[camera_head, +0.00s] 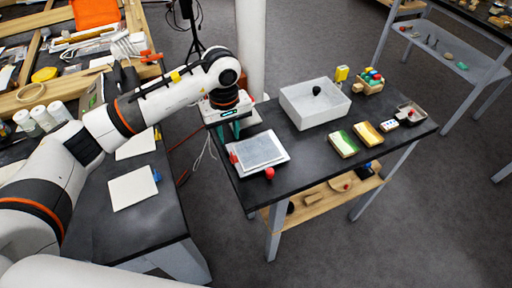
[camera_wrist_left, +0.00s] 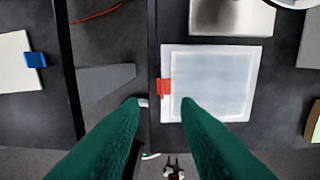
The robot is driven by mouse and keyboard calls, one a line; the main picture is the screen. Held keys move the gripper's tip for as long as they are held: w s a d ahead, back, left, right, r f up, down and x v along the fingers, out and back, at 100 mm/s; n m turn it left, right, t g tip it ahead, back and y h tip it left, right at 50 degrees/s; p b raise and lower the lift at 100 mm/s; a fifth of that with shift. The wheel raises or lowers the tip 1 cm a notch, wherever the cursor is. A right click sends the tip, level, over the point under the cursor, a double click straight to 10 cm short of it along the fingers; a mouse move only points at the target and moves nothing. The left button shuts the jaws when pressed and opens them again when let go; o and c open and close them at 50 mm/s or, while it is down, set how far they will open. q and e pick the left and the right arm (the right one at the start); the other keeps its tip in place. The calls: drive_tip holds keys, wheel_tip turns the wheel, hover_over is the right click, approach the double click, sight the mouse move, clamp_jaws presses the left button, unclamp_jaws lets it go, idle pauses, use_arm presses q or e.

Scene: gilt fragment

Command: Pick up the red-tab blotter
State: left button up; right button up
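The red-tab blotter (camera_head: 279,168) is a flat white sheet near the left end of the dark table, under a pale grey framed panel (camera_head: 259,150). Its red tab (camera_head: 233,158) is on its left edge. The wrist view shows the blotter (camera_wrist_left: 256,56) and the red tab (camera_wrist_left: 164,87) beyond the fingertips. My left gripper (camera_head: 227,131) is above the table's left edge, beside the blotter. Its green fingers (camera_wrist_left: 160,104) are apart with nothing between them. The right finger overlaps the lower part of the blotter in the wrist view.
A white basin (camera_head: 306,117) stands behind the blotter, and a red ball (camera_head: 269,173) sits at its front edge. Green and yellow blocks lie to the right. A blue-tab sheet (camera_head: 133,189) lies on the left bench. A floor gap separates bench and table.

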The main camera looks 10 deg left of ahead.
sight(232, 155)
use_arm(q)
wheel_tip(232, 155, down, 3)
drive_tip(key=shift+f+p, duration=0.1)
drive_tip(key=shift+p, duration=0.3)
wheel_tip(232, 155, down, 4)
drive_tip(key=shift+s+d+r+p, duration=0.1)
drive_tip(key=shift+d+p, duration=0.05)
drive_tip(key=shift+p, duration=1)
drive_tip(key=shift+f, duration=0.75)
clamp_jaws()
